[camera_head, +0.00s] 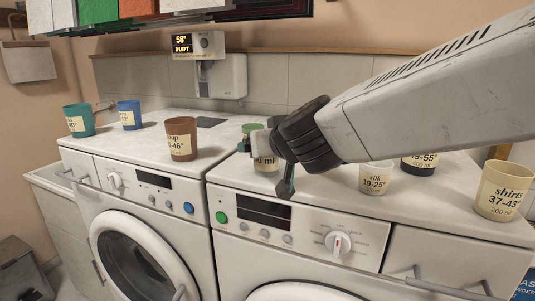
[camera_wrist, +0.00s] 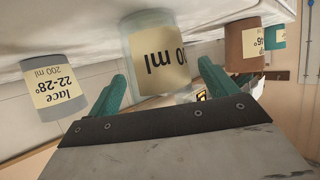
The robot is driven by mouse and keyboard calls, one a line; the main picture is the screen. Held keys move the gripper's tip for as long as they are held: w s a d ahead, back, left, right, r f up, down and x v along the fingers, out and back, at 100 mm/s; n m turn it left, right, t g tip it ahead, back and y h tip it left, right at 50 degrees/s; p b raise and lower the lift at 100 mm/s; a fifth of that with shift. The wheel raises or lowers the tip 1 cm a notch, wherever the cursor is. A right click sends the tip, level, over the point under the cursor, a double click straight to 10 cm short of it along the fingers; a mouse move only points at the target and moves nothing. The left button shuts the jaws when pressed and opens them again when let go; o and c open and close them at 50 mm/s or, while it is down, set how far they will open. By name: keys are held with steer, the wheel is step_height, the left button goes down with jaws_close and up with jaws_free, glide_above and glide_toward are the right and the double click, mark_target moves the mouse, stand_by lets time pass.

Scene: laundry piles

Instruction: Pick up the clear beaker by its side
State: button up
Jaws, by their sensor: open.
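The clear beaker (camera_head: 265,162), with a cream label ending in "0 ml", stands on the right washing machine's top, partly hidden by my gripper in the head view. In the wrist view the clear beaker (camera_wrist: 146,28) appears upside down, ahead of and between the green fingers. My gripper (camera_head: 267,164) is open, with one finger toward each side of the beaker; its fingers also show in the wrist view (camera_wrist: 163,82). I cannot tell whether either finger touches the glass.
A whitish "silk" beaker (camera_head: 375,178), a black cup (camera_head: 419,164) and a cream "shirts" cup (camera_head: 503,191) stand to the right. A brown cup (camera_head: 181,139) stands left, with blue (camera_head: 129,115) and teal (camera_head: 78,120) cups beyond. A grey "lace" cup (camera_wrist: 54,72) shows in the wrist view.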

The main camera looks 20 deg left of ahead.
steer(key=c, duration=1.1)
steer(key=shift+o, duration=0.2)
